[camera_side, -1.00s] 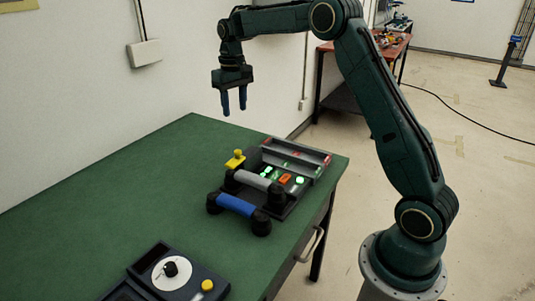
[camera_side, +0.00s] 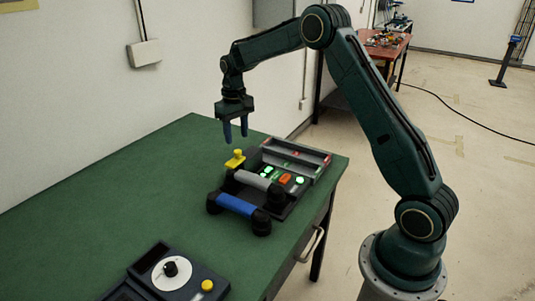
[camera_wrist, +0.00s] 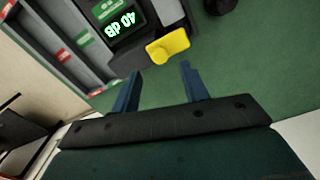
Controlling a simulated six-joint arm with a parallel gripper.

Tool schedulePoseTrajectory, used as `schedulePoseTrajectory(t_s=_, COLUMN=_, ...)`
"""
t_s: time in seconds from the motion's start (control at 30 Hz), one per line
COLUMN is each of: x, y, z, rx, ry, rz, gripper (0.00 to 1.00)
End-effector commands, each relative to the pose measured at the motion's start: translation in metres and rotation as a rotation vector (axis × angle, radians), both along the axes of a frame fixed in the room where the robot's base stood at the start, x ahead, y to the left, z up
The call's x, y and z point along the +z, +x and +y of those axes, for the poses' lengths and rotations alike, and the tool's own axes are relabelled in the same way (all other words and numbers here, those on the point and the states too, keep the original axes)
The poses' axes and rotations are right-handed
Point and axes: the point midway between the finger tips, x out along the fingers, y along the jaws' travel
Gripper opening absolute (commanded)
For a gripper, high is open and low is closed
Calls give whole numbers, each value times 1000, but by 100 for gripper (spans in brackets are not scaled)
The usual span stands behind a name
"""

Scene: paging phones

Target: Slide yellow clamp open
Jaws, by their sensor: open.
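The yellow clamp (camera_side: 236,158) sits at the far left edge of the dark phone unit (camera_side: 294,200) on the green table. In the wrist view the yellow clamp (camera_wrist: 168,46) is beyond the fingertips, beside a lit display reading "40 dB" (camera_wrist: 122,26). My gripper (camera_side: 236,134) is open and empty above the clamp, fingers pointing down. In the wrist view my gripper (camera_wrist: 158,70) has its two blue fingers apart, with the clamp past the gap and not between them.
A blue handset (camera_side: 236,204) and a grey handset (camera_side: 252,180) lie across the unit's near side. A dial box (camera_side: 168,272) with a yellow button stands at the table's near edge. Green table top (camera_side: 130,200) is clear to the left. A wall stands behind.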

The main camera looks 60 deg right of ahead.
Motion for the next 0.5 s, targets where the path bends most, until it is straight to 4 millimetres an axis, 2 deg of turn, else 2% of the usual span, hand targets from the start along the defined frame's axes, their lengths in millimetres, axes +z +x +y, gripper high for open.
schedulePoseTrajectory(t_s=0.2, x=-31, y=0, z=0, rx=0, ry=0, rz=1, gripper=45)
schedulePoseTrajectory(t_s=0.5, x=-48, y=0, z=0, rx=0, ry=0, rz=-1, gripper=45)
